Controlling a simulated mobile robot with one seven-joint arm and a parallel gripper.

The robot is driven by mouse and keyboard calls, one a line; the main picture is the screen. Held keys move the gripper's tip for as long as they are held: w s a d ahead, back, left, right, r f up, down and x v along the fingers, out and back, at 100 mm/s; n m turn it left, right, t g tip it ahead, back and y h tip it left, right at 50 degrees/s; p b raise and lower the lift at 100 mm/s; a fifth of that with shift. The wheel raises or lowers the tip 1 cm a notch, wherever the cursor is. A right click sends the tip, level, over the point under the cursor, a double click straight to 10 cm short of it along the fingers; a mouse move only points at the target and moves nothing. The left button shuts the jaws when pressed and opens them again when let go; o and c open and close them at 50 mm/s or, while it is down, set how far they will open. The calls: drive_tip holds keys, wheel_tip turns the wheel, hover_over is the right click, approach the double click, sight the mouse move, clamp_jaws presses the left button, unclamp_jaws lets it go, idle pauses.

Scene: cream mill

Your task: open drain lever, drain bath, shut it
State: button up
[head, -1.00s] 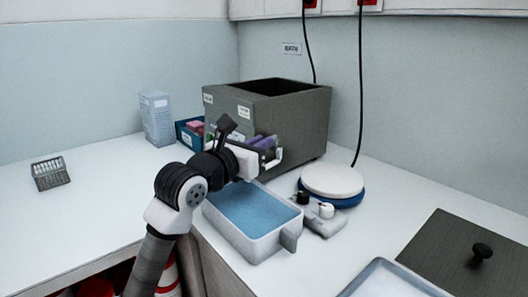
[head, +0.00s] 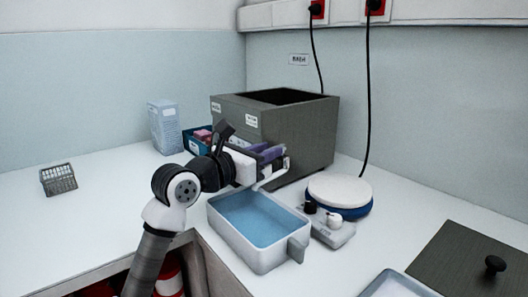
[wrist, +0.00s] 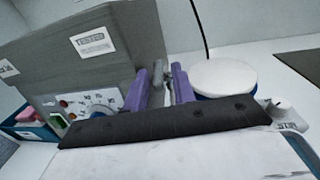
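The bath (head: 300,135) is a dark grey open-topped box with labels. Its front face fills the left of the wrist view (wrist: 105,55), with a control panel holding a dial (wrist: 97,110). My gripper (head: 268,152) is low at the bath's front face. In the wrist view its two purple fingers (wrist: 160,85) stand apart. A small grey upright piece (wrist: 158,74), which looks like the drain lever, shows between or just beyond them; contact is unclear. The lever is hidden in the head view. A light grey tub (head: 266,262) with blue liquid stands below my gripper.
A white-topped blue round device (head: 340,190) and a small unit with knobs (head: 335,232) stand right of the tub. A blue bin (head: 195,143), a carton (head: 166,125) and a wire basket (head: 58,180) are at the left. A dark board with a knob (head: 470,265) lies at right.

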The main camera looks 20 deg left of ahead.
drive_tip(key=shift+a+r+y, duration=0.1)
drive_tip(key=shift+a+y, duration=0.05)
drive_tip(key=shift+y, duration=0.15)
drive_tip(key=shift+s+d+n+t+y+p, duration=0.1)
drive_tip(key=shift+d+n+t+y+p, duration=0.3)
drive_tip(key=shift+n+y+p, duration=0.5)
drive_tip(key=shift+s+d+n+t+y+p, duration=0.1)
drive_tip(key=shift+d+n+t+y+p, duration=0.3)
drive_tip(key=shift+n+y, duration=0.55)
drive_tip(key=s+d+n+y+b, duration=0.3)
drive_tip(key=s+b, duration=0.4)
drive_tip(key=s, duration=0.7)
drive_tip(key=s+d+r+m+g+h+p, duration=0.3)
drive_tip(key=s+d+r+m+h+p, duration=0.2)
drive_tip(key=s+d+r+m+h, duration=0.5)
drive_tip(key=shift+s+d+r+h+p, duration=0.35)
drive_tip(key=shift+d+r+h, duration=0.4)
drive_tip(key=shift+h, duration=2.6)
